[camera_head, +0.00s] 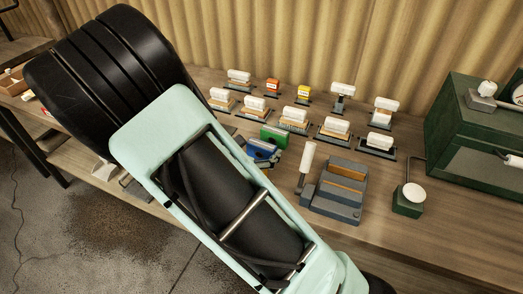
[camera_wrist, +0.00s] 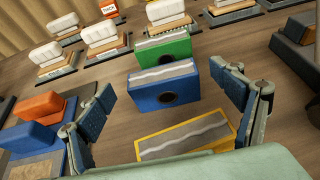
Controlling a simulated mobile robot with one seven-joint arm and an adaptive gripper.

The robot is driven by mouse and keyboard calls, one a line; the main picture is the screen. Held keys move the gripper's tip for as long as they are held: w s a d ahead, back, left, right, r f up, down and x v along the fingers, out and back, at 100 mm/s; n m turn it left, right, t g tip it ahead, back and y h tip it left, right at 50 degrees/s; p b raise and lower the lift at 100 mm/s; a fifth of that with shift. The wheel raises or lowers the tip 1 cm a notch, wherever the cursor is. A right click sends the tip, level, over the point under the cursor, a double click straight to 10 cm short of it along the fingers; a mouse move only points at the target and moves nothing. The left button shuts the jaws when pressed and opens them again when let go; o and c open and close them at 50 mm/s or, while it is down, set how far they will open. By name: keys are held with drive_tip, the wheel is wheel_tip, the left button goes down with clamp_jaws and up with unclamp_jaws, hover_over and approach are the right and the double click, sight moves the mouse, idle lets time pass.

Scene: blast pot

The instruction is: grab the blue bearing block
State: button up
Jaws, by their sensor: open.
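The blue bearing block (camera_wrist: 164,86) stands upright on the wooden bench in the wrist view, with a pale grey wavy top and a dark round hole in its front face. My gripper (camera_wrist: 163,75) is open, with one finger to the left of the block and one to the right. There is a gap on each side, and neither finger appears to touch it. A similar green block (camera_wrist: 165,48) stands just behind the blue one, and a yellow block (camera_wrist: 185,138) stands in front, partly hidden by a pale green edge. In the head view, my arm hides part of this area.
The green block also shows in the head view (camera_head: 273,136). White-topped pieces on dark bases (camera_head: 293,117) stand in rows behind. A grey fixture (camera_head: 336,192) is to the right, with a dark green case (camera_head: 470,140) beyond. Orange and blue blocks (camera_wrist: 40,107) lie left of my gripper.

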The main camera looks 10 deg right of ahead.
drive_tip(key=shift+x, duration=1.45)
drive_tip(key=shift+c, duration=0.7)
drive_tip(key=c, duration=1.5)
